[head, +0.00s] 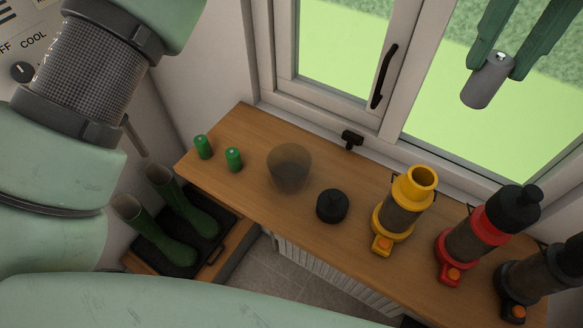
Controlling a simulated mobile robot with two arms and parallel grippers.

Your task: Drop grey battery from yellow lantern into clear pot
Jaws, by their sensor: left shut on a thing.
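My left gripper (498,66) is at the upper right, its two green fingers shut on a grey battery (486,84). The battery is held tilted, high up in front of the window. The yellow lantern (407,200) stands upright on the wooden bench with its top open; its inside is too dark to read. The clear pot (289,168), a smoky see-through bowl, stands on the bench left of the lantern and looks empty. The battery is apart from both, up and to the right of the pot. My right gripper is not in view.
A black cap (332,206) lies between pot and lantern. A red lantern (473,240) and a dark lantern (529,281) stand right, both capped. Green boots (185,205) are below left. A window handle (384,76) juts out.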

